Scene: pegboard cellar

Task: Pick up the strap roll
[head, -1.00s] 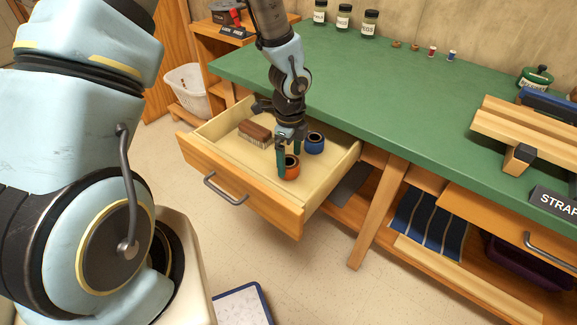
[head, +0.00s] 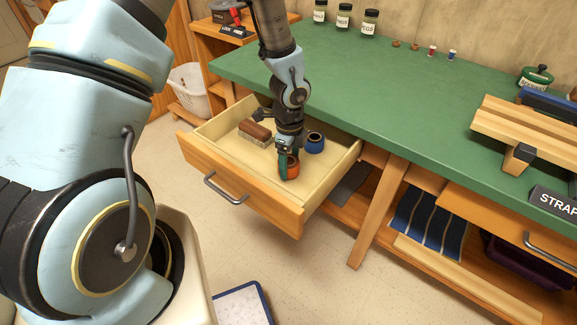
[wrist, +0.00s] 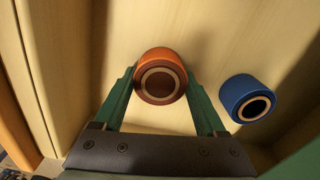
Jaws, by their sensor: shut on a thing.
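An orange-brown strap roll (head: 290,171) stands in the open drawer (head: 265,203), near its front right. My gripper (head: 287,165) reaches down into the drawer and is shut on this roll. In the wrist view the two green fingers lie on either side of the orange-brown roll (wrist: 161,76). A blue roll (head: 314,143) stands just behind and to the right, apart from the gripper; it also shows in the wrist view (wrist: 247,98). I cannot tell whether the held roll still touches the drawer floor.
A brown brush (head: 255,132) lies in the drawer to the left. The green bench top (head: 400,95) overhangs the drawer's back, with jars (head: 344,17) along the wall. A wooden rack (head: 525,135) stands at the right. A white basket (head: 187,90) is on the left.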

